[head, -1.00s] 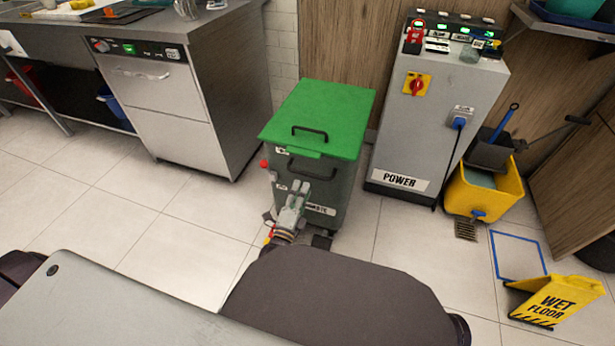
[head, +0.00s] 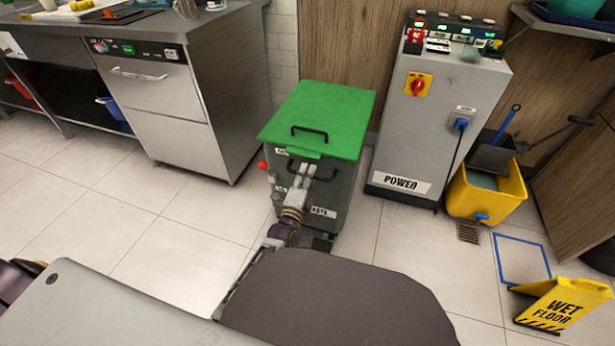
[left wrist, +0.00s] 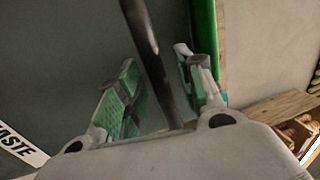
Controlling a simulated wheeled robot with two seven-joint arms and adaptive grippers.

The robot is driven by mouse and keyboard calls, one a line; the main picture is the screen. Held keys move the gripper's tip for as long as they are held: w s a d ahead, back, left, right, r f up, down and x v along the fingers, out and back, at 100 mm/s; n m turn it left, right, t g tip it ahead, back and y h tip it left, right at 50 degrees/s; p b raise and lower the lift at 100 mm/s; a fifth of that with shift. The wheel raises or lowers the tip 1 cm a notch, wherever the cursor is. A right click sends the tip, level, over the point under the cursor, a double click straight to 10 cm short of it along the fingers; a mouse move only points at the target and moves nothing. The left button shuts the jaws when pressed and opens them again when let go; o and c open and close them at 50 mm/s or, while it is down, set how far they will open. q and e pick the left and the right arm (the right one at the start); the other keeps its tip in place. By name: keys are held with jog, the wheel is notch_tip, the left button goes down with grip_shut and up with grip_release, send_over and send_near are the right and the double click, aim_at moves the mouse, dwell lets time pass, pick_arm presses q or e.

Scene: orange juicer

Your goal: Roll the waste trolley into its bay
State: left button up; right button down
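The waste trolley (head: 318,122) is a dark bin with a green lid, standing upright on the tiled floor between the steel dishwasher and the grey power cabinet. A black bar handle (head: 326,177) crosses its front; another is on the lid. In the left wrist view the trolley handle (left wrist: 150,50) runs between my left gripper's fingers (left wrist: 162,90). They are open, one on each side of the bar, and do not look closed on it. In the head view my left gripper (head: 302,172) is at the trolley's front. My right gripper is out of view. No marked bay for the trolley can be made out.
The dishwasher (head: 165,105) stands left of the trolley, the power cabinet (head: 420,125) close on its right. A yellow mop bucket (head: 487,205), blue floor outline (head: 522,260) and wet-floor sign (head: 560,303) are further right. Floor at front left is clear.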

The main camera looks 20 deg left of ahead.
pick_arm(q)
grip_shut()
jog(key=shift+w, duration=0.1)
dwell(0.4)
